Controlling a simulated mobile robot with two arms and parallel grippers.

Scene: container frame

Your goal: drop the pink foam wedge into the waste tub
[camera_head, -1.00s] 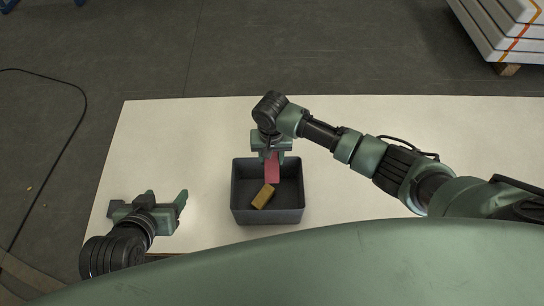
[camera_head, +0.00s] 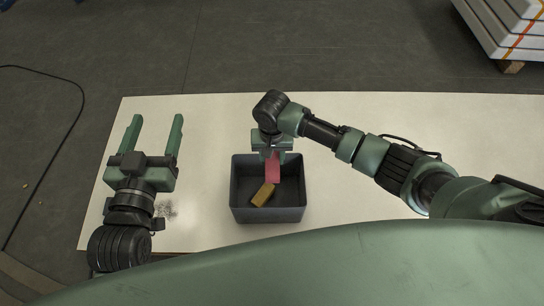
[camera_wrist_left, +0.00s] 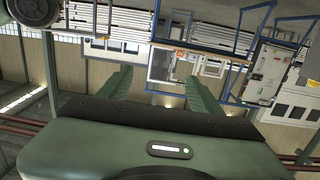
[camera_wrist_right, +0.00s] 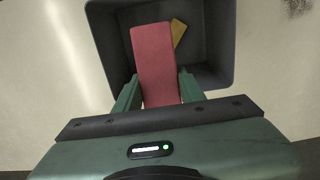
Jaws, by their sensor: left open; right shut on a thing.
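The pink foam wedge (camera_head: 273,169) is held in my right gripper (camera_head: 272,154), which is shut on it over the back part of the waste tub. The wedge also shows in the right wrist view (camera_wrist_right: 155,60), between the fingers (camera_wrist_right: 158,92). The waste tub (camera_head: 268,215) is a dark grey open box on the table. A yellow-brown block (camera_head: 263,195) lies inside it, and part of it shows behind the wedge in the right wrist view (camera_wrist_right: 178,32). My left gripper (camera_head: 157,122) is open and empty at the table's left side; its fingers frame nothing in the left wrist view (camera_wrist_left: 160,85).
The pale table (camera_head: 215,125) is clear around the tub, with a dark smudge (camera_head: 168,210) near the left gripper. A cable (camera_head: 82,110) lies on the floor at left. Stacked white slabs (camera_head: 500,28) stand at the back right.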

